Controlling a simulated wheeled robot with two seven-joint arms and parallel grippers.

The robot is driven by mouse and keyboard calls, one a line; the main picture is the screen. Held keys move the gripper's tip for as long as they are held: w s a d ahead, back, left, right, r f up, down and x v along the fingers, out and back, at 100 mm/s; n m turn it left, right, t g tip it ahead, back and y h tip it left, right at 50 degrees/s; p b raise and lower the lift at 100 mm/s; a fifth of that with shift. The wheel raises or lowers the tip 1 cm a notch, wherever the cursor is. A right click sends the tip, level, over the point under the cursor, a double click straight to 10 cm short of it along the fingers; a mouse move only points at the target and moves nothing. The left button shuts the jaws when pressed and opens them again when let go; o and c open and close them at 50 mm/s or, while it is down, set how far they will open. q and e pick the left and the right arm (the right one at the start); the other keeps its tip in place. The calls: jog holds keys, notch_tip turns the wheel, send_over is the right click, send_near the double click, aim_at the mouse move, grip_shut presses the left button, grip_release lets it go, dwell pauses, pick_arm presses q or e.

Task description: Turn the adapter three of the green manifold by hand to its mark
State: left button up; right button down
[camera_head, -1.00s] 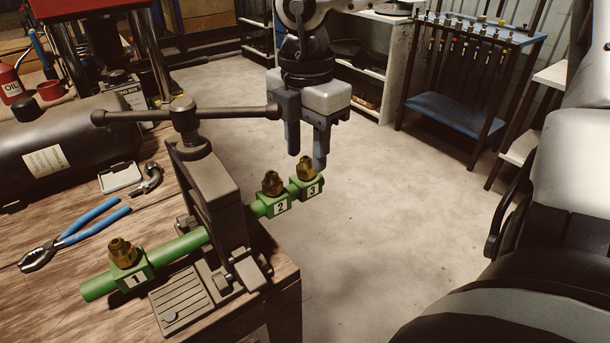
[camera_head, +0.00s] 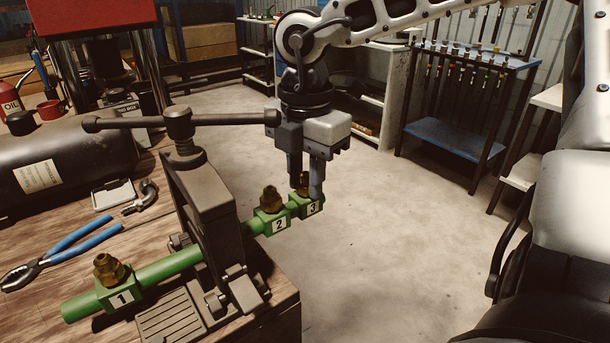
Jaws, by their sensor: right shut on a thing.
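The green manifold (camera_head: 172,266) is a green pipe clamped in a dark vise (camera_head: 205,205) at the bench edge. Its blocks are labelled 1, 2 and 3, each with a brass adapter on top. Adapter three (camera_head: 303,181) stands on the block labelled 3 at the far right end, beyond the bench. My right gripper (camera_head: 306,190) points down from above with its fingers around adapter three, shut on it, and partly hides it. Adapter two (camera_head: 271,198) and adapter one (camera_head: 108,268) are free. No mark can be made out. My left gripper is not in view.
The vise's long handle (camera_head: 205,120) reaches across to beside my right gripper. Blue-handled pliers (camera_head: 65,250), a small tray (camera_head: 116,195) and a dark tank (camera_head: 60,165) lie on the wooden bench. A blue rack (camera_head: 465,110) stands behind on open floor.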

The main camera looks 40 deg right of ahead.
jog(key=n, duration=0.4)
jog(key=shift+n, duration=0.3)
jog(key=n, duration=0.4)
jog(key=shift+n, duration=0.4)
jog(key=n, duration=1.1)
jog(key=shift+n, duration=0.4)
jog(key=n, duration=0.4)
jog(key=shift+n, duration=0.3)
jog(key=n, duration=0.4)
jog(key=shift+n, duration=0.4)
jog(key=n, duration=0.3)
jog(key=shift+n, duration=0.4)
jog(key=c, duration=1.3)
grip_release()
jog(key=shift+c, duration=0.2)
